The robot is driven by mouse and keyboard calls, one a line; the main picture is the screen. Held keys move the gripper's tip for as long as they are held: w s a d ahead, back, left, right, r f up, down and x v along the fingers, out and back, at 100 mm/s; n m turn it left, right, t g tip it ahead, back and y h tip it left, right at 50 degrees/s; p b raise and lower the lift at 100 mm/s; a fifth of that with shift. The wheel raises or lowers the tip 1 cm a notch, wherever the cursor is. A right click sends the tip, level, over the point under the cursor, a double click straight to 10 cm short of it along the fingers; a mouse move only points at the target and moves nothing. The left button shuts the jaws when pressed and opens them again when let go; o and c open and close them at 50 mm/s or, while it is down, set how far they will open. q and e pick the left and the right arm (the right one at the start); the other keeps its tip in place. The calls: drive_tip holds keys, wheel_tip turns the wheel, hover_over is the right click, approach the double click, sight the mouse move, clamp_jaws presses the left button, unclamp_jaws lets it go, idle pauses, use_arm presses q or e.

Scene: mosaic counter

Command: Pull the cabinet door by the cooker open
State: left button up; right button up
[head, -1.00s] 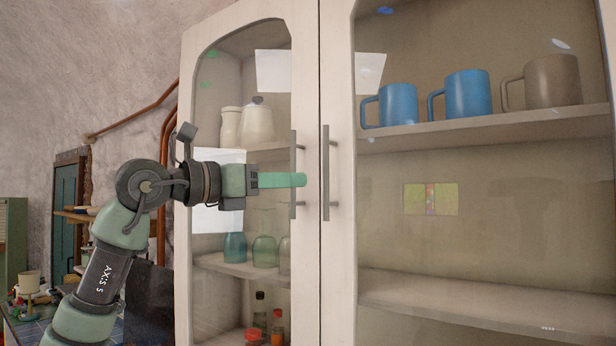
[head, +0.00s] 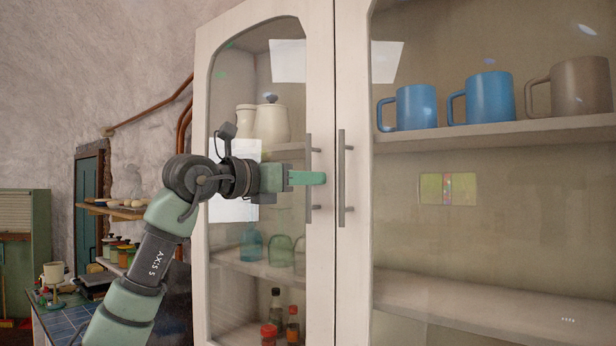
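The cabinet has two cream doors with glass panes, a left door (head: 203,190) and a right door (head: 353,270), both seemingly closed. Each has an upright grey bar handle near the middle seam: the left handle (head: 308,208) and the right handle (head: 341,190). My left gripper (head: 308,178) points right across the left handle, its green finger covering the middle of the bar and its tip nearly at the seam. Only one finger shows clearly, so whether it is shut on the bar is hidden. My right gripper is out of view. No cooker is recognisable.
Behind the glass are blue mugs (head: 415,107), a brown mug (head: 581,86), cream jars (head: 271,122), glasses (head: 280,250) and bottles (head: 276,310). A blue-tiled counter (head: 62,322) with clutter and a small shelf (head: 110,210) stand at the left. A pipe (head: 150,107) runs along the wall.

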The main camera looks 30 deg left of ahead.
use_arm(q)
clamp_jaws()
idle(1.4)
